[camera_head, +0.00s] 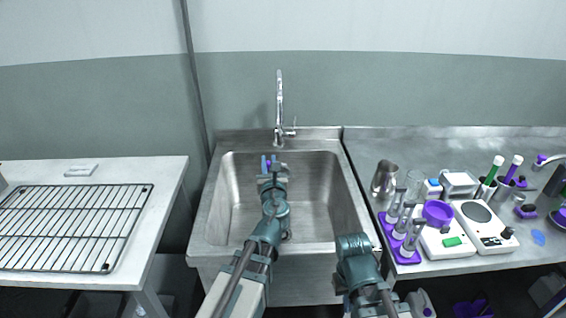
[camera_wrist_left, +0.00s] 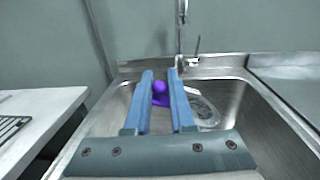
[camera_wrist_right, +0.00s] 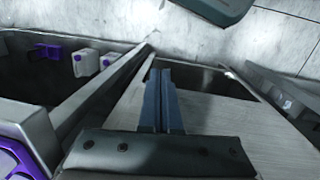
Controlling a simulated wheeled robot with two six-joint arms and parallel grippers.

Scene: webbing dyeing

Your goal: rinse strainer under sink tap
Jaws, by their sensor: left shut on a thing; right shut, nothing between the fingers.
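The strainer's purple part (camera_wrist_left: 160,88) shows between the fingers of my left gripper (camera_wrist_left: 161,75), which is shut on it. A pale rounded shape right of the fingers may be its mesh; I cannot tell. In the head view my left gripper (camera_head: 268,162) is over the back of the sink (camera_head: 228,195), and most of the strainer is hidden. The tap (camera_head: 280,110) stands upright behind the gripper, with its lever at the right. It also shows in the left wrist view (camera_wrist_left: 180,45). My right gripper (camera_wrist_right: 162,85) is shut and empty, low near the sink's front right.
A white table (camera_head: 165,185) with a wire rack (camera_head: 75,225) stands left of the sink. The steel counter (camera_head: 375,145) at the right holds a metal cup (camera_head: 385,178), a purple bowl (camera_head: 437,213), scales (camera_head: 485,228) and glass cylinders in a purple stand (camera_head: 403,252).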

